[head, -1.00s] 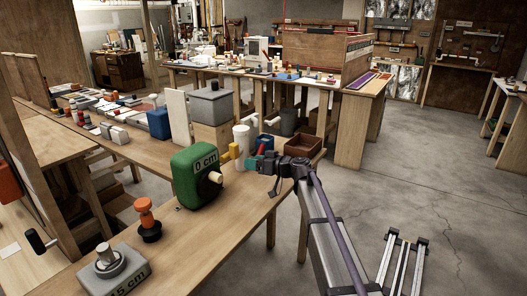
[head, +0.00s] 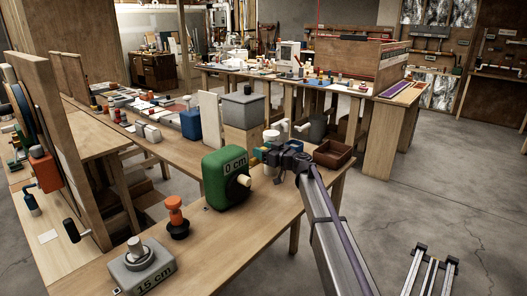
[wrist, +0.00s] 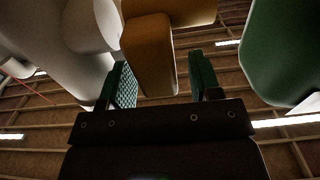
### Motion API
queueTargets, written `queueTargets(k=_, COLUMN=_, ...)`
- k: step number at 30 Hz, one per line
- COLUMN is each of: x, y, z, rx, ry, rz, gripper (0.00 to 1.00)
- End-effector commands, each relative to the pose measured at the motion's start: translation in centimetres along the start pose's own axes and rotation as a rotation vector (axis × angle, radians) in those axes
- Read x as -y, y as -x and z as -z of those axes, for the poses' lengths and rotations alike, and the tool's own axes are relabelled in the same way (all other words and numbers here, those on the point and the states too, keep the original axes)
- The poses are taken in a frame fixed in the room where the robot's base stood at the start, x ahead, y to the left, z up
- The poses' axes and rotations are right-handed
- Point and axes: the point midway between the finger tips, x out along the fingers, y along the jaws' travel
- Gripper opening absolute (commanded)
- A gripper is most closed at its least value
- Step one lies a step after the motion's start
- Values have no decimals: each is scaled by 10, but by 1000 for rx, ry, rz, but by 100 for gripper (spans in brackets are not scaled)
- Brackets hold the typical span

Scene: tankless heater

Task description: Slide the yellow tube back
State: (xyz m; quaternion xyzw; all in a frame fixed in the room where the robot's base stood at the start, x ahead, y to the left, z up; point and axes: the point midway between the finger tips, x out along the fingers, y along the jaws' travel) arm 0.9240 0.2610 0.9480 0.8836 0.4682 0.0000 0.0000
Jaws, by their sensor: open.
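The yellow tube (head: 256,154) shows as a small yellow piece just right of the green box marked 0 cm (head: 224,180) in the head view. In the wrist view, the yellow tube (wrist: 148,55) has a rounded block end and a thicker part running across above it. My gripper (head: 266,152) is at the tube, coming from the right. In the wrist view, my gripper (wrist: 161,63) is open, with one green finger on each side of the block end. A gap shows beside the right finger; contact on the left cannot be told. The tube's far part is hidden.
A white cylinder (head: 271,138) stands close behind my gripper; white parts also show at left in the wrist view (wrist: 80,40). The green box is close on the right there. A brown tray (head: 333,153) and grey box (head: 243,107) are nearby.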

Motion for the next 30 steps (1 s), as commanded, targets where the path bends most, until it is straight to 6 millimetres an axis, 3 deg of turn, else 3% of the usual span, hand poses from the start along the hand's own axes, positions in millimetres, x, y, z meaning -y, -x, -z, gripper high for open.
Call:
queueTargets(k=6, x=0, y=0, z=0, rx=0, ry=0, rz=0, gripper=56)
queueTargets(k=21, x=0, y=0, z=0, rx=0, ry=0, rz=0, gripper=8)
queueTargets(k=26, x=9, y=1, z=0, rx=0, ry=0, rz=1, gripper=8)
queueTargets(k=30, x=34, y=1, z=0, rx=0, ry=0, rz=2, gripper=8)
